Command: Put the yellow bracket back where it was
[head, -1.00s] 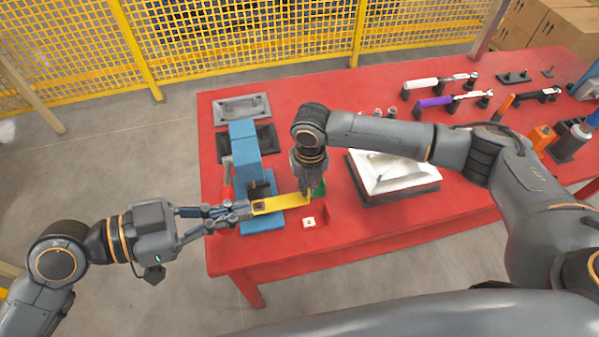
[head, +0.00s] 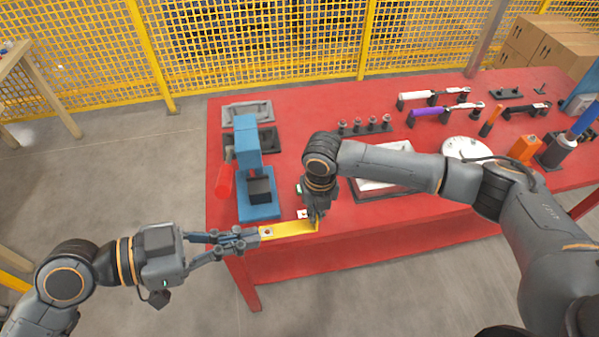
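The yellow bracket (head: 287,230) is a flat bar at the table's front edge, in front of a blue press (head: 258,208). My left gripper (head: 253,236) is closed around its left end, beside a dark-centred hole. My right gripper (head: 316,219) points down at the bracket's right end and appears closed on it; its fingers partly hide that end. The bracket is clear of the press base, roughly level, and appears raised.
A small white marked piece (head: 303,213) is beside my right gripper. A white part in a tray (head: 378,194), tools and bolts (head: 365,125) occupy the right side.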

